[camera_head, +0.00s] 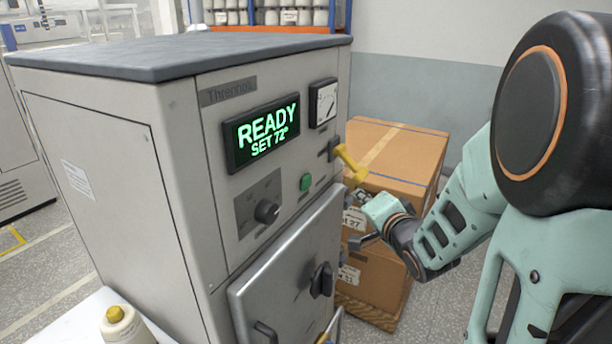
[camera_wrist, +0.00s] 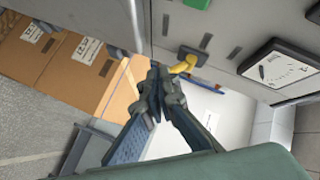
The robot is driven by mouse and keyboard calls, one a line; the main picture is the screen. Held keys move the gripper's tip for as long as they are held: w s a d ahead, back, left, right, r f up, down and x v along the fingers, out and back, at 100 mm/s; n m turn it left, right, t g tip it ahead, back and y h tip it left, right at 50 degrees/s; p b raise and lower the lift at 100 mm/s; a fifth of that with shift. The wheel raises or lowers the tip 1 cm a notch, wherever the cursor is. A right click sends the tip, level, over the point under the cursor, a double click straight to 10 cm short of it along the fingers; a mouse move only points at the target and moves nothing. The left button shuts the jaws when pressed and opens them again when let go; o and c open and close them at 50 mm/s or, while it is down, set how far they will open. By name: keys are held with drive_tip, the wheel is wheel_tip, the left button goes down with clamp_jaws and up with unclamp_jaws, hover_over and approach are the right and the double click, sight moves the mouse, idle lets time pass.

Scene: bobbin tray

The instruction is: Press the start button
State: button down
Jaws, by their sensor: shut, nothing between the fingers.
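The start button is most likely the small green square button (camera_head: 306,182) on the machine's front panel, right of the black dial (camera_head: 266,211) and below the display. Its green edge (camera_wrist: 197,3) shows at the top of the wrist view. The lit display (camera_head: 262,133) reads "READY SET 72°". My gripper (camera_wrist: 155,78) is shut and empty, its fingertips together, apart from the panel. In the head view the end of my arm is right of the button, before the cardboard boxes; its fingertips are hard to make out there.
A yellow-handled lever (camera_head: 350,162) sticks out right of the button, close to my gripper. A gauge (camera_head: 323,102) is above it. The oven door (camera_head: 290,275) with its black knob is below. Stacked cardboard boxes (camera_head: 400,150) stand behind my arm. A yellow-topped bobbin (camera_head: 122,325) stands at lower left.

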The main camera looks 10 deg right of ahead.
sight(306, 182)
drive_tip(key=shift+a+r+y, duration=0.1)
drive_tip(key=shift+a+y, duration=0.2)
drive_tip(key=shift+a, duration=0.4)
drive_tip(key=w+a+b, duration=0.3)
drive_tip(key=w+a, duration=0.2)
drive_tip(key=a, duration=0.2)
drive_tip(key=shift+w+a, duration=0.1)
drive_tip(key=shift+w, duration=0.05)
idle(1.4)
drive_tip(key=shift+w+a, duration=0.2)
drive_tip(key=shift+a, duration=0.05)
